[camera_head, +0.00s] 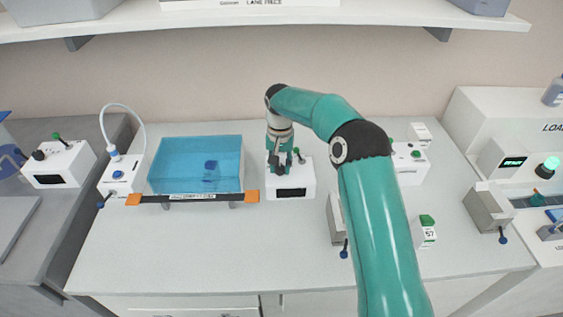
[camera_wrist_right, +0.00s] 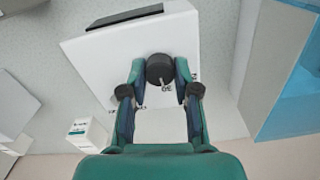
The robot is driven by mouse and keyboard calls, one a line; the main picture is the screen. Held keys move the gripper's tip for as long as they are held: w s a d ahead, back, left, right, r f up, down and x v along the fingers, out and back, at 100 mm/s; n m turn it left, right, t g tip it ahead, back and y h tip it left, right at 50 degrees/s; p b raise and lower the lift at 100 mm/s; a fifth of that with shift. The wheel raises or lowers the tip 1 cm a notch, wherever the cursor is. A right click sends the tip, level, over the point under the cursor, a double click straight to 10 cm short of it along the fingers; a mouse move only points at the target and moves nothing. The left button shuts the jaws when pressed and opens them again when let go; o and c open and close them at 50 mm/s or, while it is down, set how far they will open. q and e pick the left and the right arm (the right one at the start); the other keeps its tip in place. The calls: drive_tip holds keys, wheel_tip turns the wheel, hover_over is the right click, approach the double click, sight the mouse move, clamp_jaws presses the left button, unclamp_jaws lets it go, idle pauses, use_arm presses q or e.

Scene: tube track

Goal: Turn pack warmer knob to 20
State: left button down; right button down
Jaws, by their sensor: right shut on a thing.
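A white box (camera_head: 291,192) with a dark display on its front stands at the middle of the bench. I cannot read a name on it. My right gripper (camera_head: 279,167) points down onto its top from above. In the right wrist view, its two fingers (camera_wrist_right: 160,72) are shut on a round black knob (camera_wrist_right: 159,65) on the white box (camera_wrist_right: 110,62). A pale pointer line shows on the knob, with partly hidden dial markings beside it; a "30" seems readable. The display's text cannot be read in either view. My left gripper is not in view.
A blue clear tank (camera_head: 195,160) stands just left of the box. Another white box (camera_head: 60,165) with a black knob stands farther left. A small white block with a green top (camera_head: 426,230) stands right of my arm. The bench front (camera_head: 220,260) is clear.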

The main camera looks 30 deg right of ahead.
drive_tip(key=n, duration=0.2)
drive_tip(key=n+p, duration=0.1)
drive_tip(key=n, duration=0.1)
drive_tip(key=shift+s+a+f+n, duration=0.1)
drive_tip(key=shift+s+n, duration=0.05)
drive_tip(key=shift+n, duration=0.15)
drive_tip(key=shift+f+n+p, duration=0.1)
drive_tip(key=shift+n+p, duration=0.25)
drive_tip(key=shift+n, duration=1.45)
drive_tip(key=c, duration=0.9)
unclamp_jaws()
drive_tip(key=shift+o, duration=0.2)
drive_tip(key=shift+r, duration=0.25)
